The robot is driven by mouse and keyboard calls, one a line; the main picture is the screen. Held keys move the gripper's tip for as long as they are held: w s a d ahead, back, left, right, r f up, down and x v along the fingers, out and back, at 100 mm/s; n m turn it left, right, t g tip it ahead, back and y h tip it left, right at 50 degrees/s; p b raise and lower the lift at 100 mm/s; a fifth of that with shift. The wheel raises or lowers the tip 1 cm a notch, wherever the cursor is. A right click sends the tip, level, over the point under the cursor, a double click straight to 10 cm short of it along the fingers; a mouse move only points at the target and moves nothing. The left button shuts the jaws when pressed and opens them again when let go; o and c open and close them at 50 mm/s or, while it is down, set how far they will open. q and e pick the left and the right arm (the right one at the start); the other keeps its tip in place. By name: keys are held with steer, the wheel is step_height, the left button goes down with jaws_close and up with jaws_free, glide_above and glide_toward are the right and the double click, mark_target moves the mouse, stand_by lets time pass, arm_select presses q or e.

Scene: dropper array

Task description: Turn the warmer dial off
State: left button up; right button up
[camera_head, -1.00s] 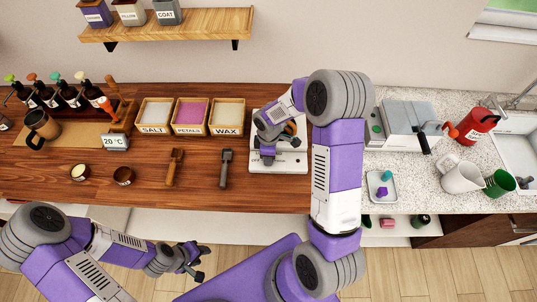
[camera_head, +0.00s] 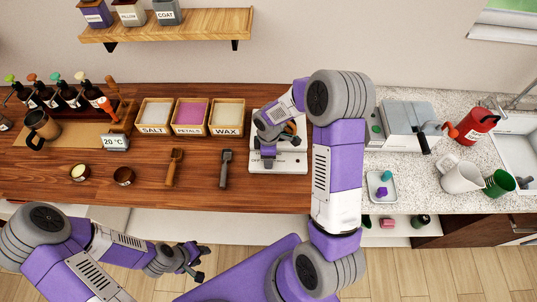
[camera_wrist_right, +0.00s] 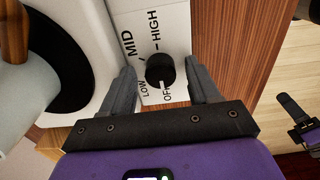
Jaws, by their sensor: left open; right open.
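The white warmer (camera_head: 293,167) stands on the wooden counter in the head view. In the right wrist view its panel (camera_wrist_right: 150,22) reads OFF, LOW, MID and HIGH around a black dial (camera_wrist_right: 160,68). The dial's white mark points toward OFF. My right gripper (camera_head: 268,158) is over the front of the warmer. In the right wrist view the right gripper (camera_wrist_right: 163,85) is open, with one finger on each side of the dial; gaps show between fingers and dial. My left gripper (camera_head: 196,262) is open and empty, in front of the counter over the floor.
A pot with a wooden handle (camera_wrist_right: 14,35) is close by on the warmer. SALT, PETALS and WAX boxes (camera_head: 228,130) stand left of it. A brush (camera_head: 174,167) and a dark-headed tool (camera_head: 225,170) lie in front. A small tray (camera_head: 382,195) is at right.

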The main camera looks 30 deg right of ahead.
steer(key=shift+r, duration=3.8)
